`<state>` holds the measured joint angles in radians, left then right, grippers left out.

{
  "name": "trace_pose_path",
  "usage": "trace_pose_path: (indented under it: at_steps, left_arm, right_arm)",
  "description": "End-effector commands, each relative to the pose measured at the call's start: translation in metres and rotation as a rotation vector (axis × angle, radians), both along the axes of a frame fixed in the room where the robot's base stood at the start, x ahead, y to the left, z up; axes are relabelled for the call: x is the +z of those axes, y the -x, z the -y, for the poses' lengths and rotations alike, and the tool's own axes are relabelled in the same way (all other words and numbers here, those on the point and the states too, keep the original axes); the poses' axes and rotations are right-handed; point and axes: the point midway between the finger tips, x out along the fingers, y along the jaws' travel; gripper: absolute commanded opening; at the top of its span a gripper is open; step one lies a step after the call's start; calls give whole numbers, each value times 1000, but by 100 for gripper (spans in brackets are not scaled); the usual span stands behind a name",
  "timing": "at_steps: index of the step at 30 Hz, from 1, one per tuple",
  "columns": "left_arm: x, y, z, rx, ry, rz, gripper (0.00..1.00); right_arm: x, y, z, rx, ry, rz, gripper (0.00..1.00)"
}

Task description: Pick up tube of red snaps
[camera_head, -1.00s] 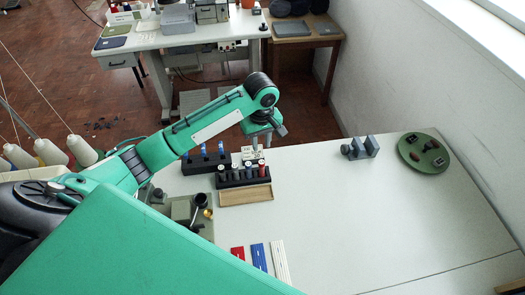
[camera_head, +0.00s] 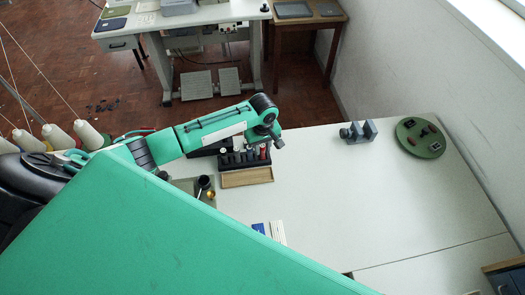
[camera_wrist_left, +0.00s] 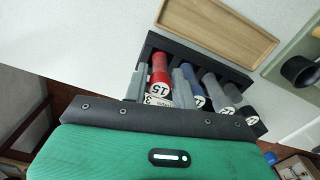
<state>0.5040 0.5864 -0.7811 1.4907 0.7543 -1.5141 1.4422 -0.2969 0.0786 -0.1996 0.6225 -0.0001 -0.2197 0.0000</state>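The tube of red snaps stands at the right end of a black rack (camera_head: 233,166) in the head view, its red top (camera_head: 264,153) just below my left wrist. In the left wrist view the red tube (camera_wrist_left: 159,72) stands in the rack (camera_wrist_left: 200,48) beside blue and grey tubes (camera_wrist_left: 190,80). My left gripper (camera_wrist_left: 158,88) has one grey finger on each side of the red tube, with small gaps seemingly left. Whether either finger touches it is unclear. In the head view my arm hides the fingers. My right gripper is not in view.
A shallow wooden tray (camera_head: 246,177) lies in front of the rack. Blue and white strips (camera_head: 277,233) lie nearer. The table's middle and right are clear.

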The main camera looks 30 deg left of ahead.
Motion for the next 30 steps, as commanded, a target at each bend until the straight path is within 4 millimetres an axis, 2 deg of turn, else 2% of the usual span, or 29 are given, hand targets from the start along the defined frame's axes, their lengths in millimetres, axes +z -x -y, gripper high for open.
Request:
trace_pose_path:
  at_steps: [4, 11, 15, 16, 25, 30]
  left_arm:
    - [-14, 1, 0, 0, -1, -2, 27]
    - [-17, 1, 0, 0, 0, 0, 27]
    - [-16, 0, 0, 0, 0, 0, 3]
    - [-16, 0, 0, 0, 0, 0, 0]
    - [-15, 0, 0, 0, -1, 1, 0]
    - [-4, -1, 0, 0, 1, 3, 0]
  right_arm:
    - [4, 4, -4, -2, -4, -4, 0]
    - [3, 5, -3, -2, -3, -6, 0]
    - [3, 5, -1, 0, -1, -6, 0]
    - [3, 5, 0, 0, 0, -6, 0]
    - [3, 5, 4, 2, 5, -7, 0]
    - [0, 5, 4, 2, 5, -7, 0]
